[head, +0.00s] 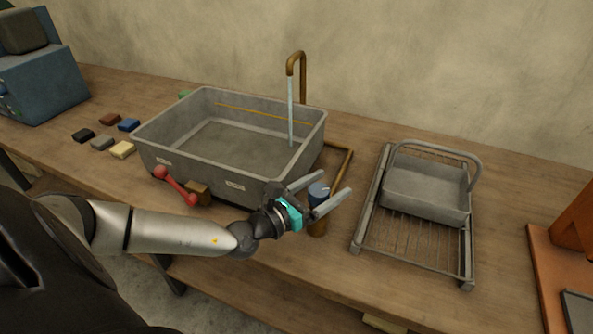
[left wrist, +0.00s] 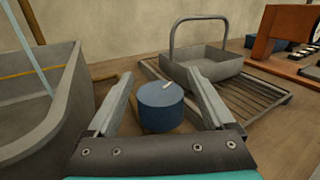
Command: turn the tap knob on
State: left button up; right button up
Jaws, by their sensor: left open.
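The tap knob (head: 318,190) is a blue cylinder with a white mark on top, on a brown post in front of the sink's right corner. It also shows in the left wrist view (left wrist: 160,107), its mark pointing up and right. My left gripper (head: 335,186) is open, with one finger on each side of the knob and visible gaps to both. The brown tap spout (head: 297,65) arches over the grey sink (head: 232,180). A pale stream of water (head: 290,112) runs from it into the basin. My right gripper is out of view.
A grey wire rack (head: 408,244) holding a handled grey basket (head: 425,195) stands right of the knob. A red-ended bar (head: 176,186) sits at the sink's front. Several small coloured blocks lie left of the sink. Bare wood lies between knob and rack.

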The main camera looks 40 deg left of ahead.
pick_arm(q)
jog(key=p+v, duration=0.1)
jog(key=v, duration=1.3)
jog(key=shift+s, duration=0.15)
